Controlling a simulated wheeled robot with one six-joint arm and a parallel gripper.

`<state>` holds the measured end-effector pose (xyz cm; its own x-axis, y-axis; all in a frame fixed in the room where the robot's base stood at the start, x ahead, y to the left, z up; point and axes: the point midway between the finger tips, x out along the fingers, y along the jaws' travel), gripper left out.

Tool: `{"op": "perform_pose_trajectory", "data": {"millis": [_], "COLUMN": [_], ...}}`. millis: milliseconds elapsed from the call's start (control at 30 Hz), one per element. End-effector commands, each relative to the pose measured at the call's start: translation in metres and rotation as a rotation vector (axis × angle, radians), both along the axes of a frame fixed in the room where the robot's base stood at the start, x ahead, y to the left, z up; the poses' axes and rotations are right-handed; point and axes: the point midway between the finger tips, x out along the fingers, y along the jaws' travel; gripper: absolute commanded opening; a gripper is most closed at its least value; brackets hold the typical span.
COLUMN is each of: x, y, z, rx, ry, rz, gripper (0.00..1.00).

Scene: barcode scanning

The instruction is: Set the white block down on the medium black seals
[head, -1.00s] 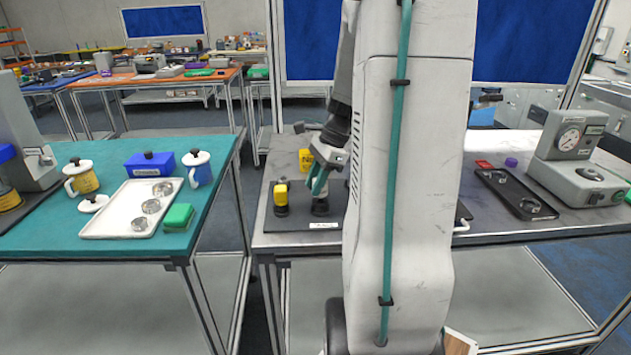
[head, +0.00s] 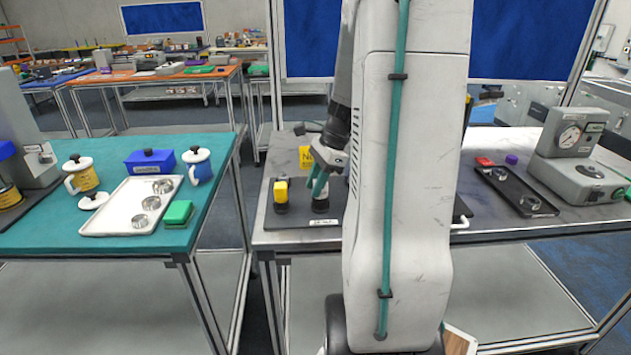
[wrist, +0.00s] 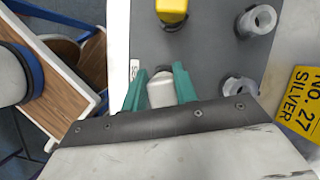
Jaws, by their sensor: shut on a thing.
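My gripper (wrist: 160,72) has green fingers closed on the sides of the white block (wrist: 161,93), seen from above in the wrist view. In the head view my gripper (head: 318,184) is low over the dark mat, right of the yellow block (head: 281,190). A black seal (head: 320,207) is directly beneath my fingers in the head view. The white block largely hides that seal in the wrist view, so I cannot tell whether they touch. The yellow block (wrist: 172,8) stands on another black seal (wrist: 172,26).
Grey cylinders (wrist: 261,18) (wrist: 240,88) stand on black bases on the mat (wrist: 205,50), right of my gripper. A yellow sign (wrist: 300,100) is farther right. A wooden-shelved cart (wrist: 60,80) is at left, below. My arm hides the mat's right part in the head view.

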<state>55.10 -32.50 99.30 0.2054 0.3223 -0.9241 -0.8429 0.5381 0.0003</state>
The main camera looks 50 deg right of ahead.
Motion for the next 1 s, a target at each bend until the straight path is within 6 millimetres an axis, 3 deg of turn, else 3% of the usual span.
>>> {"op": "perform_pose_trajectory", "data": {"millis": [800, 833, 900, 1000], "x": [0.0001, 0.0002, 0.0002, 0.0002], "y": [-0.0002, -0.0003, -0.0002, -0.0002], "z": [-0.0092, -0.0088, -0.0088, -0.0088], "rx": [0.0, -0.001, 0.0, 0.0], "ry": [0.0, -0.001, -0.001, -0.001], "rz": [0.0, 0.001, 0.0, 0.0], "gripper": [0.06, 0.37, 0.54, 0.54]}}
